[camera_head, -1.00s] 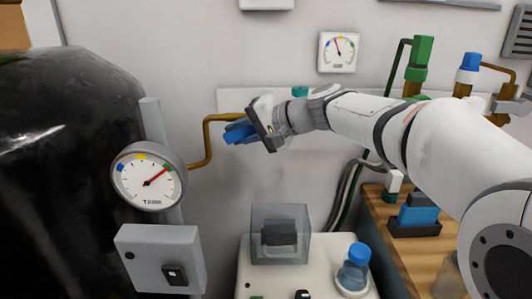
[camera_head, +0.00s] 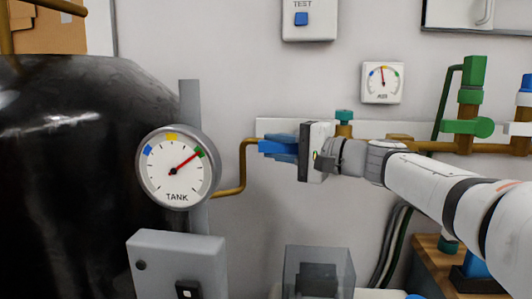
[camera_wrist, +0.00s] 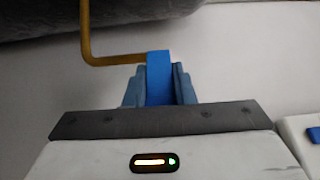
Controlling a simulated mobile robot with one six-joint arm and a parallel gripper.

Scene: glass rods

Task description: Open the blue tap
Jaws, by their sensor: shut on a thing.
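The blue tap handle (camera_wrist: 159,78) is a bright blue bar at the end of a brass pipe. It stands between the two duller blue fingers of my gripper (camera_wrist: 159,90) in the wrist view, with a finger against each side. In the head view, the blue tap (camera_head: 266,146) is by the wall, right of the tank gauge, and my gripper (camera_head: 284,149) closes on it from the right. The fingers hide much of the handle, and I cannot make out the valve body.
The tank gauge (camera_head: 178,168) and a grey box (camera_head: 178,262) stand left of my gripper. A green tap (camera_head: 468,126) and brass pipework are at the right. A teal-topped fitting (camera_head: 344,122) is close behind my wrist. A clear box (camera_head: 319,272) is below.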

